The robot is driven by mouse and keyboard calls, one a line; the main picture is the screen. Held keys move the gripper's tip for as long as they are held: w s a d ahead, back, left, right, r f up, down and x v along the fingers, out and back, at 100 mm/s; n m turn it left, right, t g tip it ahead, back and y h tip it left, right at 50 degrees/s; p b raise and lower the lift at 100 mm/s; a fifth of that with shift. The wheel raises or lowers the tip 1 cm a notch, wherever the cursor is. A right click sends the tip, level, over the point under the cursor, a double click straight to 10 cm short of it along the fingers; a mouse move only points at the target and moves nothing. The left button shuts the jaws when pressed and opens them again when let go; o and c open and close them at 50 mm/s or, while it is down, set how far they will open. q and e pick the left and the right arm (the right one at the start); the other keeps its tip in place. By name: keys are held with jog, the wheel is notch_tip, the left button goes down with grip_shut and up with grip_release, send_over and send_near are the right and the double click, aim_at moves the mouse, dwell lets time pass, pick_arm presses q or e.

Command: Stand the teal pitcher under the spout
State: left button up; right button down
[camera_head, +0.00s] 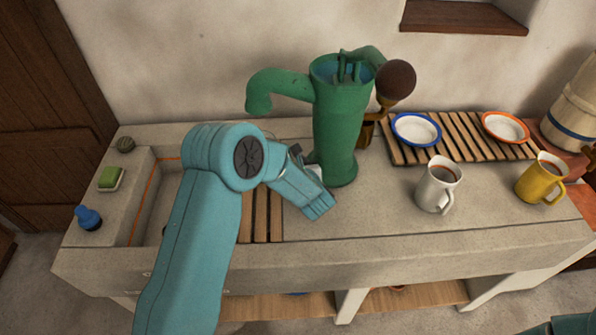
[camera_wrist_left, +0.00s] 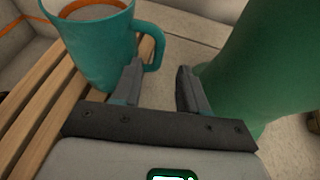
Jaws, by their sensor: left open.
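The teal pitcher (camera_wrist_left: 103,45) stands upright on wooden slats at the upper left of the left wrist view, its handle toward the fingers. In the head view my left arm hides it. My left gripper (camera_wrist_left: 158,70) is open. The pitcher's handle shows just past the left finger and partly in the gap; I see no grip on it. The green pump (camera_head: 337,130) stands right of the gripper, and its body also shows in the left wrist view (camera_wrist_left: 255,60). Its spout (camera_head: 258,103) points left and down over the basin side. My right gripper is out of view.
Slats (camera_head: 262,215) cross the stone sink (camera_head: 145,205). Soap (camera_head: 110,178) and a blue bottle (camera_head: 88,217) sit at its left edge. A white pitcher (camera_head: 437,188), a yellow pitcher (camera_head: 537,180) and a rack (camera_head: 460,138) with two bowls stand right of the pump.

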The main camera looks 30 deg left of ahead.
pick_arm(q)
jog(key=v, duration=0.6)
jog(key=shift+b, duration=0.4)
jog(key=shift+s+d+r, duration=0.1)
